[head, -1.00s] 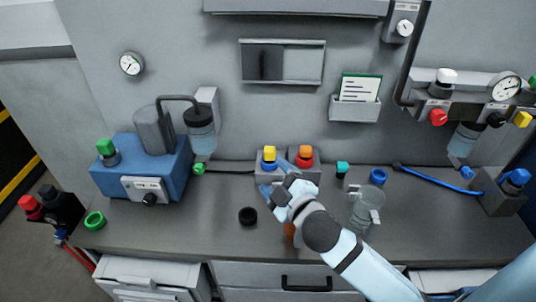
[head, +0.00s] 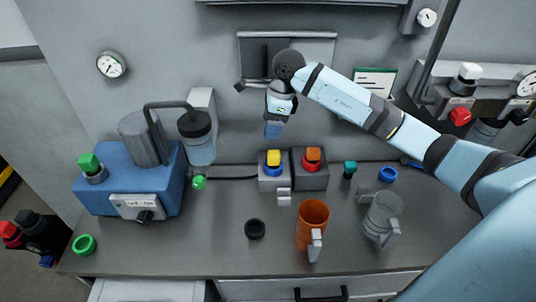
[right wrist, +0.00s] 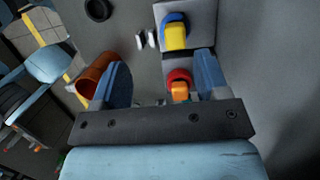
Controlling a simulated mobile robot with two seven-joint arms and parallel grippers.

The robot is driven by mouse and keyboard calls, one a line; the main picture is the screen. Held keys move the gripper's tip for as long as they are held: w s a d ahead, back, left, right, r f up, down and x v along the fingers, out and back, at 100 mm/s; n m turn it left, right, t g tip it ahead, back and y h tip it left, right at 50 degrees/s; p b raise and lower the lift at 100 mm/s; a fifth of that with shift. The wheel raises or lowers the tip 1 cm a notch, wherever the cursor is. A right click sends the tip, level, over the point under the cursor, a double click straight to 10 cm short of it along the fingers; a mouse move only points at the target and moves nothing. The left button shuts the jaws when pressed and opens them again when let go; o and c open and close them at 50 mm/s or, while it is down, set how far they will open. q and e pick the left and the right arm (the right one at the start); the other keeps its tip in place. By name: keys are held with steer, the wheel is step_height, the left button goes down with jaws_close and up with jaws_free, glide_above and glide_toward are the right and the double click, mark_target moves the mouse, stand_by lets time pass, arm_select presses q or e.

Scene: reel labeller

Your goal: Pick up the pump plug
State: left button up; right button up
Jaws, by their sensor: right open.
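Two grey socket blocks stand side by side on the bench. One holds a yellow plug (head: 273,157) in a blue ring, the other an orange plug (head: 313,155) in a red ring. A black cable (head: 235,178) runs from a green connector (head: 199,182) by the blue pump towards these blocks; I cannot tell for certain which piece is the pump plug. My right gripper (head: 274,130) is open and empty above and behind the blocks, pointing down. In the right wrist view the orange plug (right wrist: 180,92) shows between its open fingers, apart from them. My left gripper is not in view.
The blue pump (head: 125,185) stands at the left. An orange mug (head: 312,220), a clear jug (head: 382,215), a black ring (head: 255,229), a teal-topped piece (head: 349,169) and a blue ring (head: 387,174) are on the bench.

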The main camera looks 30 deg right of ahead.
steer(key=d+h, duration=0.1)
steer(key=d, duration=0.1)
steer(key=p, duration=0.1)
glide_above(274, 152)
step_height(274, 152, down, 7)
steer(key=shift+s+d+f, duration=0.1)
steer(key=shift+d+f, duration=0.05)
steer(key=shift+f+p, duration=0.55)
steer(key=shift+f, duration=0.05)
steer(key=f, duration=0.1)
steer(key=f+p, duration=0.1)
steer(key=f, duration=0.1)
steer(key=shift+a+f, duration=0.2)
steer(key=shift+f, duration=0.45)
steer(key=shift+c, duration=0.2)
steer(key=c, duration=1.1)
